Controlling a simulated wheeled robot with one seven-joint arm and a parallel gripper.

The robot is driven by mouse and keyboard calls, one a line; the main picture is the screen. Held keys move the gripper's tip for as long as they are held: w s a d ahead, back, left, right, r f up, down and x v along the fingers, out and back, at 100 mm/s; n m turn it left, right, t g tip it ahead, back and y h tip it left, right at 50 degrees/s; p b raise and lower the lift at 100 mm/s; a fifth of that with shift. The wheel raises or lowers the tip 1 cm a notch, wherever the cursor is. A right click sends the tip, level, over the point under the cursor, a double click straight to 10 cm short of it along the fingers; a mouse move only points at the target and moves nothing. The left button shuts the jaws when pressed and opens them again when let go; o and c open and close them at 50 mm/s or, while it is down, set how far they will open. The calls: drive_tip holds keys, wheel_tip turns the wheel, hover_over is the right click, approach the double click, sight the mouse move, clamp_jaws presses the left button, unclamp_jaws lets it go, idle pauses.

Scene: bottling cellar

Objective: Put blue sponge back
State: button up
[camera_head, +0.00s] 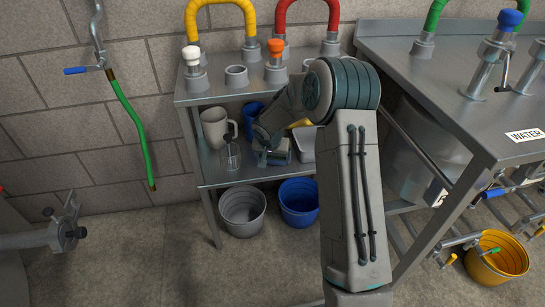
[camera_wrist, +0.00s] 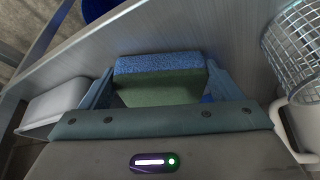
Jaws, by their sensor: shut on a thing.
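The blue sponge (camera_wrist: 158,64), blue on one face and green on the other, sits between the two fingers of my gripper (camera_wrist: 160,80) in the wrist view. The fingers press on its two short ends. In the head view my gripper (camera_head: 272,157) reaches in over the middle shelf (camera_head: 221,175) of the grey metal rack. My wrist and the gripper largely hide the sponge there. I cannot tell whether the sponge touches the shelf.
On the shelf, a grey mug (camera_head: 214,127) and a small wire basket (camera_head: 230,154) stand left of my gripper. A pale bin (camera_head: 304,144) is close on its right. A blue container (camera_head: 252,111) stands behind. Buckets (camera_head: 242,211) stand on the floor below.

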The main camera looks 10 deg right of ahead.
drive_tip(key=shift+f, duration=0.25)
drive_tip(key=o, duration=0.7)
drive_tip(key=shift+r, duration=0.1)
drive_tip(key=shift+r, duration=0.25)
drive_tip(key=p+v, duration=0.1)
drive_tip(key=v, duration=0.2)
drive_tip(key=shift+p, duration=0.3)
drive_tip(key=s+a, duration=0.4)
drive_tip(key=s, duration=0.7)
drive_tip(key=s+d+r+n+g, duration=0.15)
drive_tip(key=s+d+r, duration=0.35)
drive_tip(key=s+r, duration=0.55)
drive_tip(key=s+r+n, duration=0.1)
drive_tip(key=s, duration=0.3)
drive_tip(key=s+r+n+g+y, duration=0.1)
drive_tip(key=s, duration=0.4)
drive_tip(key=s+a+r+n, duration=0.1)
drive_tip(key=s+r, duration=0.1)
drive_tip(key=s, duration=0.3)
drive_tip(key=shift+r+y+b, duration=0.1)
drive_tip(key=shift+y+b, duration=0.2)
